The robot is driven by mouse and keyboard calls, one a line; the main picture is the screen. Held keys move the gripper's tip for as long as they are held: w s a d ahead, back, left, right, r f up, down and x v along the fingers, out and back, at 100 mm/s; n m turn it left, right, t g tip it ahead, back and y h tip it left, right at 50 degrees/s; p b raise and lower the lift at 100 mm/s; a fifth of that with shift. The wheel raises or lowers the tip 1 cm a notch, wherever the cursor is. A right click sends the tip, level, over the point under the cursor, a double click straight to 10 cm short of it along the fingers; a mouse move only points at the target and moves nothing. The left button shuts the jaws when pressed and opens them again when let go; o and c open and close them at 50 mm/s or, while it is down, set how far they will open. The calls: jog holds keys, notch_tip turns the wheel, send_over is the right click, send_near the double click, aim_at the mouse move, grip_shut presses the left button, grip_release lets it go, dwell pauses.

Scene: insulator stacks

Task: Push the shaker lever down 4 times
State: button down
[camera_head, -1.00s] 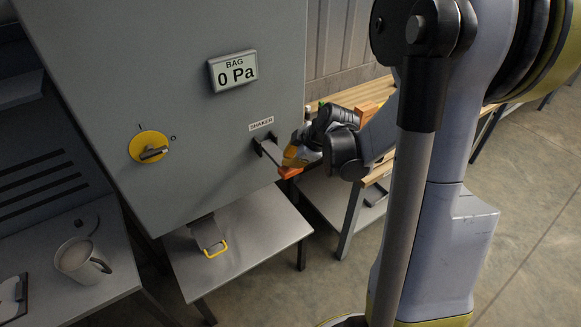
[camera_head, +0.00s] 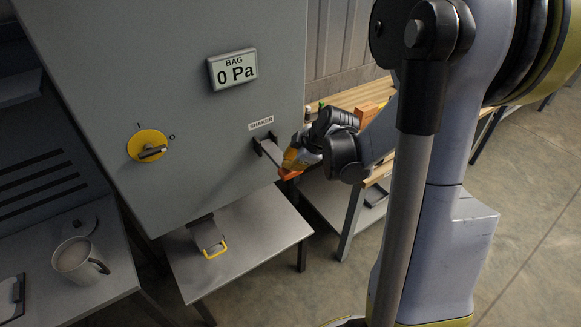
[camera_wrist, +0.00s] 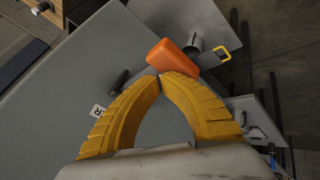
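The shaker lever juts from the grey cabinet front under the SHAKER label (camera_head: 261,123). Its arm (camera_head: 268,149) slopes down to an orange grip (camera_head: 289,174). My gripper (camera_head: 291,164) is at the lever's outer end, with its yellow fingers just above the orange grip. In the wrist view, the fingertips (camera_wrist: 172,75) are together and the orange grip (camera_wrist: 171,56) lies right at them, partly overlapped. The fingers look shut with nothing clearly between them. Whether the tips press on the grip cannot be told.
A mug (camera_head: 77,261) stands at left. A wooden bench (camera_head: 350,98) is behind my gripper.

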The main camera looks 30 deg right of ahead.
aim_at(289, 170)
jog(key=shift+f+b, duration=1.9)
jog(key=shift+f, duration=0.2)
dwell(1.4)
jog(key=shift+r, duration=0.1)
dwell(0.4)
jog(key=shift+r+p, duration=2.2)
jog(key=shift+r, duration=0.8)
jog(key=shift+r+p, duration=1.85)
jog(key=shift+r, duration=0.7)
jog(key=shift+d, duration=0.1)
